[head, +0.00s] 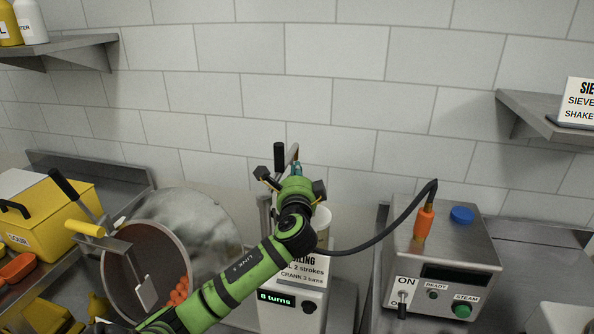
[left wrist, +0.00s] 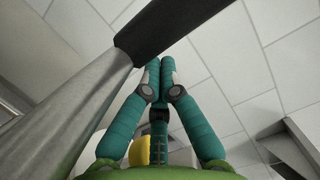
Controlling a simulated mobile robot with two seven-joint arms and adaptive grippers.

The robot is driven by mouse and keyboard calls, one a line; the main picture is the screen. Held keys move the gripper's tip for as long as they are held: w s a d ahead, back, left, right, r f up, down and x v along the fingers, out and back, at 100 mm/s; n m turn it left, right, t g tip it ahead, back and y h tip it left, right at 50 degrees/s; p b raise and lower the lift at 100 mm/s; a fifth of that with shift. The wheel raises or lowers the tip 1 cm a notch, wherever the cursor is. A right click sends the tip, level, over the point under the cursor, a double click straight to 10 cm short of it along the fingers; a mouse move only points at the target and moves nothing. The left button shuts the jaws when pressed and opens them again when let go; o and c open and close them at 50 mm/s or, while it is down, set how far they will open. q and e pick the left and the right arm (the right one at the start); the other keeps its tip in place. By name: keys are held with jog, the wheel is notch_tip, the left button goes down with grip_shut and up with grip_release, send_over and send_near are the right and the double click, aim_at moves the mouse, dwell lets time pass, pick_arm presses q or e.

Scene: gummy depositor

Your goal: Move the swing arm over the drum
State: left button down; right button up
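The drum (head: 213,225) is a large shiny steel pan at the left. Its mouth faces front left and holds several orange pieces. A grey metal arm with a yellow grip (head: 85,228) and a flat plate (head: 146,292) crosses in front of the mouth; it looks like the swing arm, but I cannot be sure. My left gripper (head: 296,168) is right of the drum, by a black-gripped handle (head: 279,156) above the oiling unit. In the left wrist view the fingers (left wrist: 160,68) are together beside a dark bar, with no object visible between them. My right gripper is not in view.
The oiling unit (head: 310,303) reads "8 turns" and stands partly behind my left arm. A steam box (head: 455,255) with a hose stands to its right. A yellow box (head: 60,205) is at far left. Wall shelves (head: 545,112) jut out at both sides.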

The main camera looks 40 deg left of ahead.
pick_arm(q)
jog(key=shift+s+a+n+g+y, duration=0.1)
jog(key=shift+a+n+g+y, duration=0.3)
jog(key=shift+a+g+y, duration=0.1)
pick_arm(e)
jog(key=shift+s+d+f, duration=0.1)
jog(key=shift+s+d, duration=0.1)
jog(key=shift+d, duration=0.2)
pick_arm(q)
jog(key=shift+a, duration=0.1)
jog(key=s+a+n+g+y+b, duration=0.4)
jog(key=s+a+n+g, duration=0.5)
jog(key=g, duration=0.9)
jog(key=shift+s+n+b, duration=0.45)
jog(key=shift+s+n, duration=0.05)
jog(key=shift+n, duration=1)
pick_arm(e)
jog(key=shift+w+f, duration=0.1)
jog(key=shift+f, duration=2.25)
pick_arm(q)
jog(key=shift+d, duration=0.15)
